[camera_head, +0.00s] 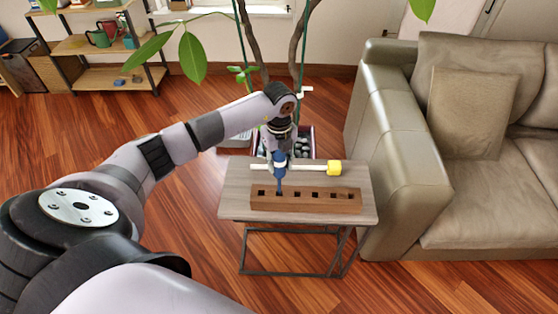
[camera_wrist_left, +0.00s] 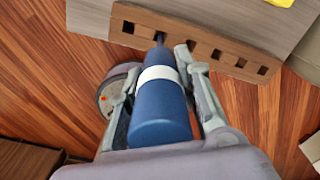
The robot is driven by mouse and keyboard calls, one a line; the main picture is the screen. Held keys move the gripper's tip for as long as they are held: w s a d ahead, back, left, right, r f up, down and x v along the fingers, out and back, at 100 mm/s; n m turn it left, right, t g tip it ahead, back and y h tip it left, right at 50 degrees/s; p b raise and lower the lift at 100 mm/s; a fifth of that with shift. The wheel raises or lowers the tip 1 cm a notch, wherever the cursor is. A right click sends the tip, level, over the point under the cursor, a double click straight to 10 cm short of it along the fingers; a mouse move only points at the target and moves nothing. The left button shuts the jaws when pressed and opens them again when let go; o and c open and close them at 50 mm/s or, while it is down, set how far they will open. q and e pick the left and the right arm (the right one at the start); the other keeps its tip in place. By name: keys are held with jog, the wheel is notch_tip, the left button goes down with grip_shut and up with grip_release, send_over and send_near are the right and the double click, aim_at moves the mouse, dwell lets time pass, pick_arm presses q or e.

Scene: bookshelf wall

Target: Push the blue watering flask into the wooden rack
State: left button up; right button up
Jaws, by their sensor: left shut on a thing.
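The blue watering flask (camera_head: 280,160) is upright in the head view, its narrow tip pointing down. In the left wrist view the flask (camera_wrist_left: 160,110) shows a white band and a dark tip. My left gripper (camera_head: 281,149) is shut on it, with a finger on each side. The wooden rack (camera_head: 320,206) lies on the small table and has a row of several square holes. It also shows in the left wrist view (camera_wrist_left: 205,35). The tip is at the second hole from the left; I cannot tell whether it is inside. My right gripper is out of view.
A white rod with a yellow end (camera_head: 334,167) lies on the table (camera_head: 365,212) behind the rack. A plant pot (camera_head: 302,138) with stones stands behind the table. A beige sofa (camera_head: 385,150) is close on the right. Open shelves (camera_head: 110,75) stand at the far left.

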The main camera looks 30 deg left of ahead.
aim_at(279, 152)
pick_arm(q)
jog(key=shift+f+b, duration=1.7)
jog(key=shift+f, duration=0.8)
jog(key=o, duration=1.2)
jog(key=o, duration=0.4)
jog(key=shift+r, duration=0.15)
notch_tip(279, 152, up, 9)
jog(key=p, duration=0.7)
